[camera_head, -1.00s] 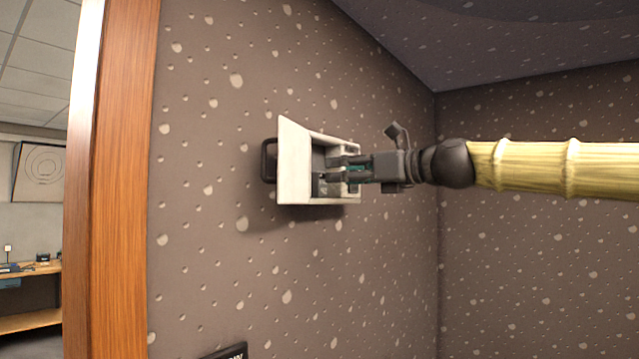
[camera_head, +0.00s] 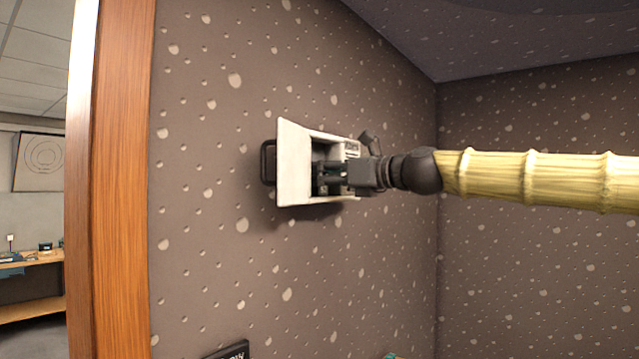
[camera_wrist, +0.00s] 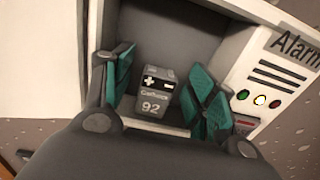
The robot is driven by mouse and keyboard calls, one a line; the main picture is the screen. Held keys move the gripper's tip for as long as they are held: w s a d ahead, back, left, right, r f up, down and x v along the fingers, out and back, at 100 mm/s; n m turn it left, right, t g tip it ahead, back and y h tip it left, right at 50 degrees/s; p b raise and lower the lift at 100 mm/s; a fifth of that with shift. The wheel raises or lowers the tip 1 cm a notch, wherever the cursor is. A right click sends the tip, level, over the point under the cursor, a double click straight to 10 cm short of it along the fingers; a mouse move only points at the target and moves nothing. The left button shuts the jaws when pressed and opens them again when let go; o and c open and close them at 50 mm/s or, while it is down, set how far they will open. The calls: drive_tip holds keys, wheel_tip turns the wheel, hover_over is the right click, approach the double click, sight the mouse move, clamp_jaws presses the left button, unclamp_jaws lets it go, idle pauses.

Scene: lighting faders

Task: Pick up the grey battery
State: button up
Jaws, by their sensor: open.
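The grey battery (camera_wrist: 155,92), with a plus and minus mark and the number 92, stands inside the alarm box in the wrist view. My gripper (camera_wrist: 165,90) is open, with one teal-padded finger on each side of the battery. The right finger is close to the battery and a gap shows at the left; I cannot tell whether either touches. In the head view my gripper (camera_head: 322,180) reaches into the open white alarm box (camera_head: 298,165), and the battery is hidden there.
The box is on a brown speckled wall (camera_head: 220,260), with its door (camera_wrist: 50,50) swung open at the left. The box's front panel (camera_wrist: 275,75) has coloured lights and the label "Alarm". A wooden post (camera_head: 108,180) stands at the left.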

drive_tip(key=shift+c, duration=0.5)
drive_tip(key=c, duration=1)
